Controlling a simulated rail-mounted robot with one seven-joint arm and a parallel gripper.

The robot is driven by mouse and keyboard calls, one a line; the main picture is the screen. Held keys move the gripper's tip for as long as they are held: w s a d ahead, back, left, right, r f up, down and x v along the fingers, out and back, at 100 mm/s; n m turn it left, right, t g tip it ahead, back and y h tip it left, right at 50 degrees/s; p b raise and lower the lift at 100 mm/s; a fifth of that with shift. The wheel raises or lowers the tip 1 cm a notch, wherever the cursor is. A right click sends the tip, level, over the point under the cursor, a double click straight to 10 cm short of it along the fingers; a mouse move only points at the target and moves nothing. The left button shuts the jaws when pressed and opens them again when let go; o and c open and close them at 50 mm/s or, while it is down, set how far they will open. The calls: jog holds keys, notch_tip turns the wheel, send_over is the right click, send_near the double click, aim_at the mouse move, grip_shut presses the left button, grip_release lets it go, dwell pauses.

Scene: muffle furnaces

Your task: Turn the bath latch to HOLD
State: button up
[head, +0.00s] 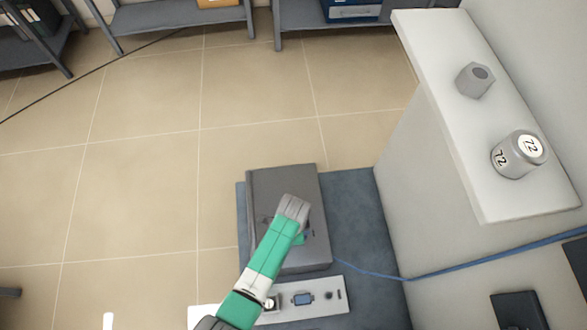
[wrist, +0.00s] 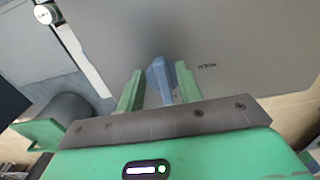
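The latch (wrist: 160,80) is a small blue knob on a flat grey face in the wrist view. My gripper (wrist: 159,82) has its two green fingers on either side of the knob. The right finger is very near or touching it, and a narrow gap shows by the left finger. Small dark lettering (wrist: 207,66) is on the face right of the fingers, too small to read surely. In the head view my gripper (head: 297,238) is over the dark grey box (head: 283,182). My arm hides part of the box top, and the latch is mostly hidden there.
A white ledge (head: 445,60) at right holds a grey knob-like block (head: 475,80) and a round piece marked 72 (head: 518,155).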

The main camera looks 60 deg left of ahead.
jog(key=shift+f, duration=0.3)
jog(key=shift+c, duration=0.3)
grip_shut()
